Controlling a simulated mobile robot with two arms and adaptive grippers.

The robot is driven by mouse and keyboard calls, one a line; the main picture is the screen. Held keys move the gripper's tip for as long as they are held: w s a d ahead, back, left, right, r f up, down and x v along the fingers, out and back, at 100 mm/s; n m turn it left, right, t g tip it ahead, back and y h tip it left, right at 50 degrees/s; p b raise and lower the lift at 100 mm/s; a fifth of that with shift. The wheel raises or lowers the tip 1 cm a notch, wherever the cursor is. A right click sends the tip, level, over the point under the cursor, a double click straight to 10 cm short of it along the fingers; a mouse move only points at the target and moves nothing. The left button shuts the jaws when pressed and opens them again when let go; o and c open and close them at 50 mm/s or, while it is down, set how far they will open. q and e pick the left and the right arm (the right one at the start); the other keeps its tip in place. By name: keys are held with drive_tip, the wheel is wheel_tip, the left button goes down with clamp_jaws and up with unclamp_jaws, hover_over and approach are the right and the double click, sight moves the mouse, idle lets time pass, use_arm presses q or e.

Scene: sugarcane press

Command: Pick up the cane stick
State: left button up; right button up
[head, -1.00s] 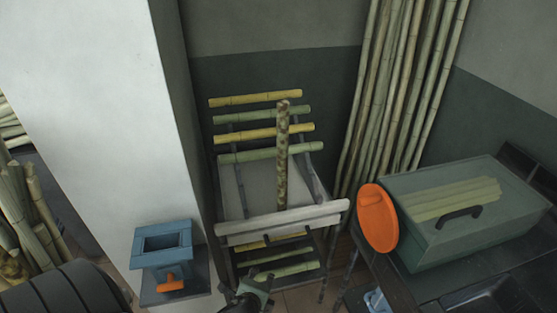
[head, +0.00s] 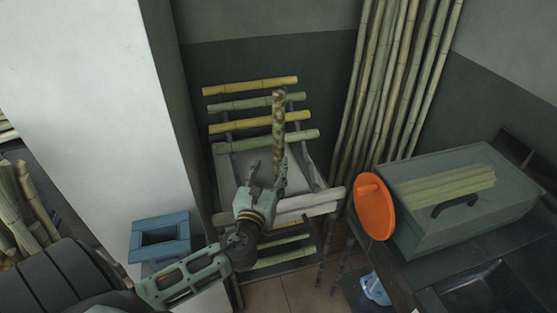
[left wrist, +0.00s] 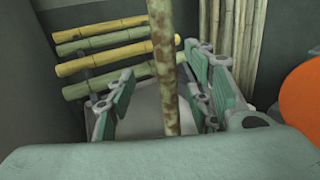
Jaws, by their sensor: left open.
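The cane stick (head: 278,125) is a mottled green and brown rod. It stands upright in front of the rack of yellow and green canes, on the rack's pale tray. My left gripper (head: 266,172) is open just in front of it, and its palm hides the stick's lower end in the head view. In the left wrist view the cane stick (left wrist: 165,70) rises between the two spread fingers of the left gripper (left wrist: 160,105), nearer the right finger. I cannot tell whether a finger touches it. My right gripper is not in view.
The rack (head: 262,124) holds several horizontal canes behind the stick. Tall canes (head: 395,90) lean in the corner. An orange disc (head: 374,207) and a green transparent box (head: 435,205) sit at the right. A white pillar (head: 90,100) and a blue hopper (head: 160,238) stand at the left.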

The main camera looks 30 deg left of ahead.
sight(277, 159)
use_arm(q)
drive_tip(key=x, duration=0.5)
drive_tip(key=f+p+x, duration=0.1)
drive_tip(key=x, duration=0.1)
drive_tip(key=shift+w+d, duration=0.3)
drive_tip(key=shift+w, duration=0.05)
drive_tip(key=shift+r, duration=0.1)
drive_tip(key=shift+c, duration=0.3)
clamp_jaws()
